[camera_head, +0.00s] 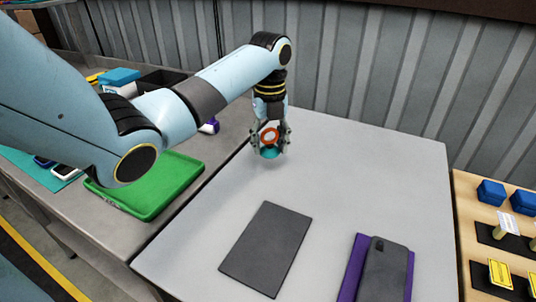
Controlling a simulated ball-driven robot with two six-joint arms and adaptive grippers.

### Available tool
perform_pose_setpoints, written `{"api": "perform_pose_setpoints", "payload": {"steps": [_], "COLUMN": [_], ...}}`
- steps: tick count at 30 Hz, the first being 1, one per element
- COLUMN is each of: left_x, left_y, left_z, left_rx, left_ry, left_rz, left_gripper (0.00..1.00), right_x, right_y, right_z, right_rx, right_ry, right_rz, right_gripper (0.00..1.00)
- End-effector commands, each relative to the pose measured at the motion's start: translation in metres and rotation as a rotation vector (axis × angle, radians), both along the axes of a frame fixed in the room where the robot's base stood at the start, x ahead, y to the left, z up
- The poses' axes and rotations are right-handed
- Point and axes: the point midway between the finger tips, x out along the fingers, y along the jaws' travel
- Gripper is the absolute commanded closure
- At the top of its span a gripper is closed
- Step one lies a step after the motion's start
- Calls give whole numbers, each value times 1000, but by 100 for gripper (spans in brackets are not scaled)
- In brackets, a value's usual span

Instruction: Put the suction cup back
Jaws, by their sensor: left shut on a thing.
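My left gripper (270,140) hangs down over the back left part of the light grey table (340,160). It is shut on the suction cup (270,153), which shows an orange ring and a teal rim between the fingers. The cup is at or just above the table top; I cannot tell whether it touches. My right gripper is not in view.
A dark grey flat pad (266,248) lies mid-table. A dark device (384,272) lies on a purple pad (350,270) at the front right. A green tray (150,195) is on the left table. Blue boxes (491,192) stand at the right.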

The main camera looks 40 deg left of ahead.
Motion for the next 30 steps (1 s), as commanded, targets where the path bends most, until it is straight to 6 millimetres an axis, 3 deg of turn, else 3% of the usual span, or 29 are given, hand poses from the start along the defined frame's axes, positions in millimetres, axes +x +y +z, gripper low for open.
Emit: {"api": "perform_pose_setpoints", "payload": {"steps": [11,23,24,28,30], "left_x": [-2,-2,-2,-2,-2], "left_y": [5,5,5,5,5], "left_z": [-41,-47,-47,-46,-46], "left_rx": [-3,0,-1,0,-1], "left_ry": [1,1,0,1,0], "left_rz": [-1,-1,-1,-1,-1], "left_gripper": [90,90,48,31,30], "right_x": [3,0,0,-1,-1], "right_y": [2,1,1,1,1], "right_z": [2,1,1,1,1], "right_rx": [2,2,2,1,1], "right_ry": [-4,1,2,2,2], "right_rz": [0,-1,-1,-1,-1], "right_gripper": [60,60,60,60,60]}}
